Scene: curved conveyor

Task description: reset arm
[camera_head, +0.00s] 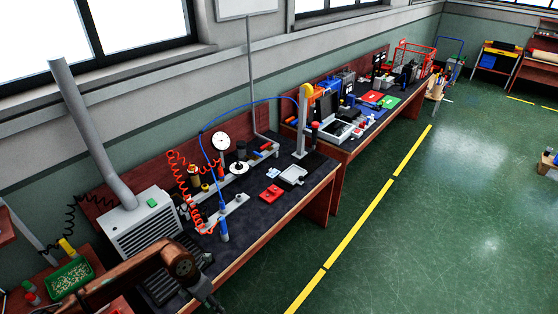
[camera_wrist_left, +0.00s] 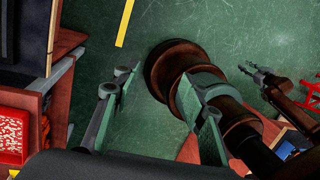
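A workbench (camera_head: 262,240) with an air unit (camera_head: 150,235), a red block (camera_head: 271,193) and tools runs along the wall. A green box (camera_head: 68,278) stands lower left. Green floor (camera_head: 430,230) with a yellow line (camera_head: 355,233) is clear to the right. A red bin (camera_wrist_left: 12,132) shows at left.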

